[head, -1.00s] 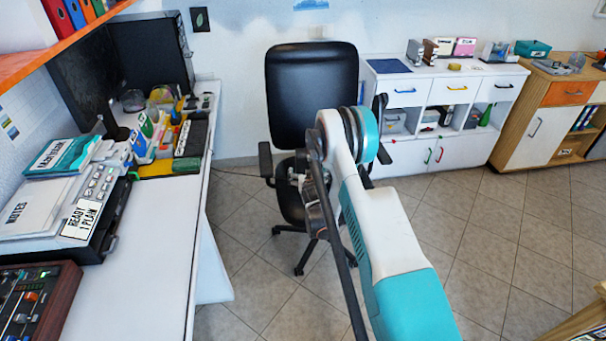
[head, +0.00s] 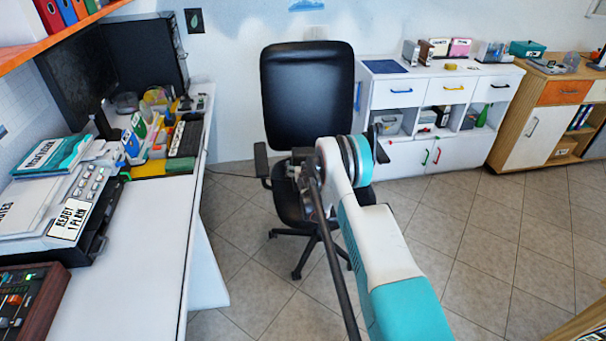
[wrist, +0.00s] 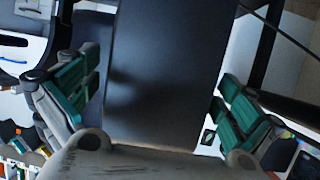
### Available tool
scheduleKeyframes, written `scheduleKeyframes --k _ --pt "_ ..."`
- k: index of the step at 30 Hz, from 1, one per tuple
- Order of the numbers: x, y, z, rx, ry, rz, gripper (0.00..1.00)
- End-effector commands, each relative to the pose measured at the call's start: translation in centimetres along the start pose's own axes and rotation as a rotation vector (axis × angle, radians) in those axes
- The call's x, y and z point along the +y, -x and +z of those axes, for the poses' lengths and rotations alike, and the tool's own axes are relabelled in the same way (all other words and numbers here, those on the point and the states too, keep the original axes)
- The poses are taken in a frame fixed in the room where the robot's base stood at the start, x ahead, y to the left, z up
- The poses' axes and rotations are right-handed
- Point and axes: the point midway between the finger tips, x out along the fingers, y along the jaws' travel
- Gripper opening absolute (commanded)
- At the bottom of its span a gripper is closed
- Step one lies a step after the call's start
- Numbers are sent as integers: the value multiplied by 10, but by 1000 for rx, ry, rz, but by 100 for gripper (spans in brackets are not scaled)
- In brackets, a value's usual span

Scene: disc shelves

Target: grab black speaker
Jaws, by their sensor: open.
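A tall black boxy object (head: 149,55) stands at the far end of the white desk, beside a wide dark panel like a monitor (head: 75,75). I cannot tell for sure which dark thing is the black speaker. My gripper (wrist: 156,68) is open in the wrist view, with a teal-padded finger on each side. A broad dark grey flat surface (wrist: 165,75) fills the space between the fingers; I cannot tell what it is or whether it touches them. In the head view my arm reaches forward before the chair and largely hides my gripper.
A black office chair (head: 307,95) stands ahead, right of the white desk (head: 125,250). The desk holds papers, a mixer (head: 25,300) and stationery. A white cabinet (head: 400,155) with small boxes is at the back right. Tiled floor at right is open.

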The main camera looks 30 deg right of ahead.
Motion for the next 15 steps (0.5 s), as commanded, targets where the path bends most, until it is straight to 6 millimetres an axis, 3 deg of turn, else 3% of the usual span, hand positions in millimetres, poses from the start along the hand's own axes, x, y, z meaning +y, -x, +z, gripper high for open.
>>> scheduleKeyframes --k 4,13,15 --pt "0 -18 2 -1 -1 -1 100" --pt "0 -21 -1 -1 -1 -1 100" --pt "0 -21 -1 -1 -1 0 84"
